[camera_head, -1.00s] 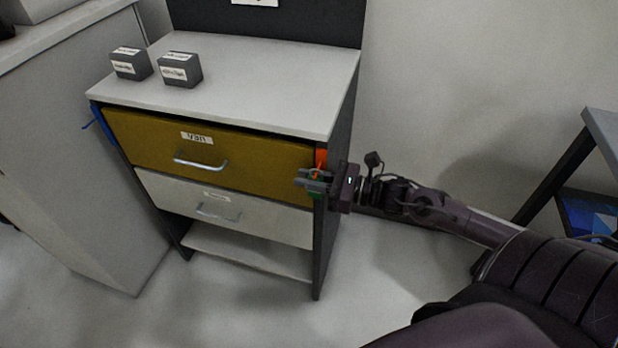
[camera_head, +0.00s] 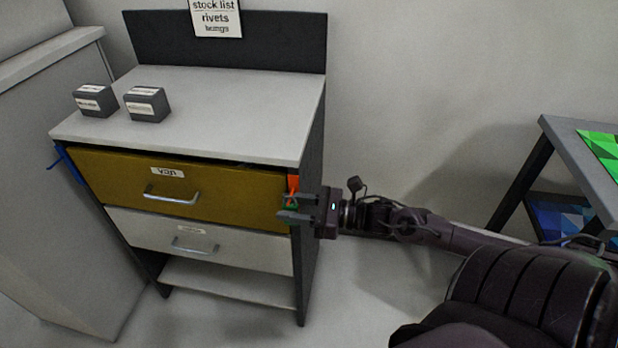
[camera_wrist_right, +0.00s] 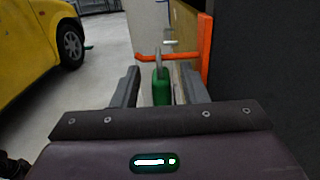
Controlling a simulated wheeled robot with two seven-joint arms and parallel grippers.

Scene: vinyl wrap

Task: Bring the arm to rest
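My right arm comes in from the right in the head view. Its gripper (camera_head: 290,206) is at the right front edge of the drawer cabinet (camera_head: 225,80). In the right wrist view the two fingers of the gripper (camera_wrist_right: 160,85) are apart. A green-bodied padlock (camera_wrist_right: 161,88) with a grey shackle shows between them, near an orange hasp (camera_wrist_right: 203,50). I see clear gaps beside the padlock, so it does not look gripped. The orange hasp also shows at the cabinet's edge in the head view (camera_head: 293,183). My left gripper is not in view.
The cabinet has a mustard upper drawer (camera_head: 225,190) and a white lower drawer (camera_head: 240,243), both looking shut. Two dark labelled boxes (camera_head: 95,99) (camera_head: 147,104) stand on top. A grey table (camera_head: 572,140) is at the right. A yellow vehicle (camera_wrist_right: 30,45) shows in the wrist view.

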